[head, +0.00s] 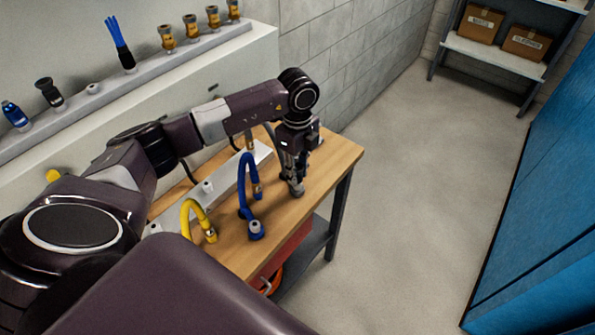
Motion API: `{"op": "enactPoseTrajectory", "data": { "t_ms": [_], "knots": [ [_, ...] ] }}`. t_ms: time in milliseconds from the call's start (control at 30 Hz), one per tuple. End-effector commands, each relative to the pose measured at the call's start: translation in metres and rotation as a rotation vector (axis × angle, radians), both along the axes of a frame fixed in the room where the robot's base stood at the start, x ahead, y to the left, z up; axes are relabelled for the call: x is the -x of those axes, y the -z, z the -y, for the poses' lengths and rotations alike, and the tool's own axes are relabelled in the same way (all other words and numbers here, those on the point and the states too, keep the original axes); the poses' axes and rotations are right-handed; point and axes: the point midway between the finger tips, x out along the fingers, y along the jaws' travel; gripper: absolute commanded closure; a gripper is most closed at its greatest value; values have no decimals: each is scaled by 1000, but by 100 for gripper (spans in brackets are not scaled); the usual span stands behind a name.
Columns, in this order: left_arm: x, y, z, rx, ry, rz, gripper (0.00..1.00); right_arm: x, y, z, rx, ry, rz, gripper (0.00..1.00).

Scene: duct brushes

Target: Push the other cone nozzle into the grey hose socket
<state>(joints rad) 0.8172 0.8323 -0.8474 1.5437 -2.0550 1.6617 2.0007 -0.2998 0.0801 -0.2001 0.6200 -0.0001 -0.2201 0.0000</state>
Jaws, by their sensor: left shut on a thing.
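My left gripper (293,176) points down over the right part of the wooden workbench (325,162). It is shut on a small piece that its fingers mostly hide. I cannot tell for sure whether this is a cone nozzle. A greyish end shows at the fingertips, close above or touching the bench; how it sits with the grey hose socket cannot be made out. A grey hose (271,135) shows partly behind my left arm. A blue hose (242,185) and a yellow hose (188,212) curve down to the bench to the left of the gripper. My right gripper is out of view.
A long wall ledge (190,52) carries a blue brush (121,48), a black fitting (48,92), a blue fitting (14,115) and several orange-brown fittings (191,27). Boxes (481,23) stand on a back shelf. Blue panels (540,190) rise at right. The floor between is clear.

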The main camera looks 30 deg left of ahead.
Motion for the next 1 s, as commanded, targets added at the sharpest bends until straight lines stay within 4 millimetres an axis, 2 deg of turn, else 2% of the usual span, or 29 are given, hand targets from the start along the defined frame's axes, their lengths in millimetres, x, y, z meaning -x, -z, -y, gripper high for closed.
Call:
{"op": "enactPoseTrajectory", "data": {
  "t_ms": [233,267,433,767,867,1000],
  "knots": [
    [0,6,0,0,0,0,100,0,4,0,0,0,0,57],
    [0,5,0,0,0,0,74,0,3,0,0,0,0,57],
    [0,5,0,0,0,0,57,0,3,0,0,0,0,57],
    [0,1,0,0,0,1,57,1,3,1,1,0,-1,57],
    [-1,-11,0,-1,1,3,57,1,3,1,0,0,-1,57],
    [-2,-38,0,-1,-1,5,57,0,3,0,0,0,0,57]
  ]
}}
